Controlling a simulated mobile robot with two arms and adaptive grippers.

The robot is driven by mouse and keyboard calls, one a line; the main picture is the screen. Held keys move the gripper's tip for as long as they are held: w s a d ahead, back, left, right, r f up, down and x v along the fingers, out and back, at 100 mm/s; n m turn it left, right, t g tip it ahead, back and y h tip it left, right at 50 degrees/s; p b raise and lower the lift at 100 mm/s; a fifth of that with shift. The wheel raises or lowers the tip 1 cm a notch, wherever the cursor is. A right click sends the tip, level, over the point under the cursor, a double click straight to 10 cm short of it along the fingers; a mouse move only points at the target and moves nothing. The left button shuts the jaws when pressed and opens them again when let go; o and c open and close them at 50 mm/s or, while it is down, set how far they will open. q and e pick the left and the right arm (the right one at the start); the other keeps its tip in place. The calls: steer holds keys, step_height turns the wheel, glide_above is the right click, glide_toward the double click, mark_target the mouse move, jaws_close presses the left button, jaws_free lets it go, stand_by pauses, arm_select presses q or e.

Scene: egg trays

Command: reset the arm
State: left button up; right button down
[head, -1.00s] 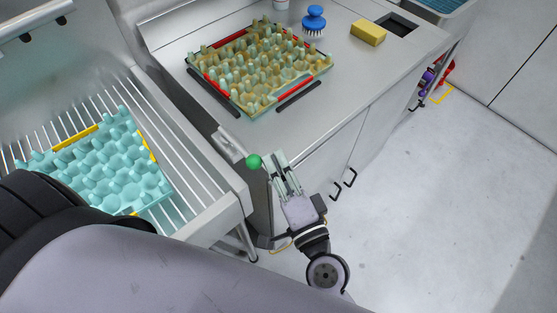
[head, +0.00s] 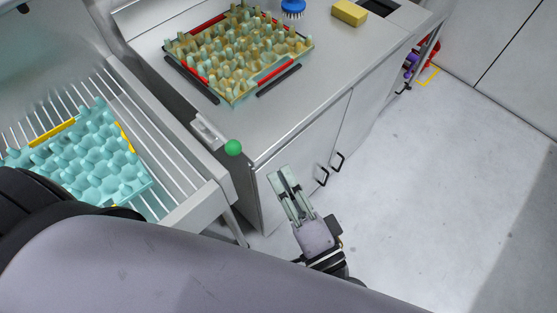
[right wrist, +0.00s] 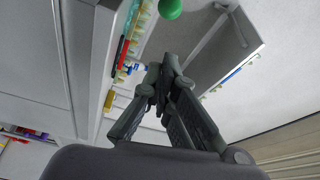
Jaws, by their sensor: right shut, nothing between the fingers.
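My right gripper (head: 283,181) is in the lower middle of the head view, in front of the cabinet doors and below the counter edge. It is shut and empty; the right wrist view shows its fingers (right wrist: 163,70) together with nothing held. A green ball-shaped knob (head: 233,148) is up and left of it, apart from it; the knob also shows at the top of the right wrist view (right wrist: 170,8). My left gripper is in no view. A large part of my own body covers the bottom left of the head view.
A yellowish egg tray (head: 283,85) sits on the steel counter (head: 320,95) between red and black bars. A turquoise egg tray (head: 140,186) lies on the slatted rack (head: 178,183) at left. A blue brush (head: 293,8) and yellow sponge (head: 350,12) stand at the back. Floor at right is clear.

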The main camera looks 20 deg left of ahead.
steer(key=shift+s+d, duration=0.2)
steer(key=shift+d, duration=0.2)
steer(key=shift+a, duration=0.1)
steer(key=w+d+f+n+g+h, duration=0.1)
steer(key=d+f+n+h, duration=0.1)
steer(key=f, duration=1)
steer(key=w+d+f+n+g+h, duration=0.1)
steer(key=d+f+g+h, duration=0.1)
steer(key=f, duration=0.9)
steer(key=s+d+f+n+g+h, duration=0.1)
steer(key=d+f+h, duration=0.1)
steer(key=d+f, duration=0.5)
steer(key=s+d+f+n+g+h, duration=0.1)
steer(key=s+d+f+n+h, duration=0.1)
steer(key=f, duration=0.8)
steer(key=s+d+f+n+g+h, duration=0.3)
steer(key=s+d+f+g+h, duration=0.2)
steer(key=s+d+f, duration=1.3)
steer(key=shift+s+d+f+g+h, duration=0.2)
steer(key=shift+s+f+g+h, duration=0.1)
steer(key=shift+s+g, duration=0.8)
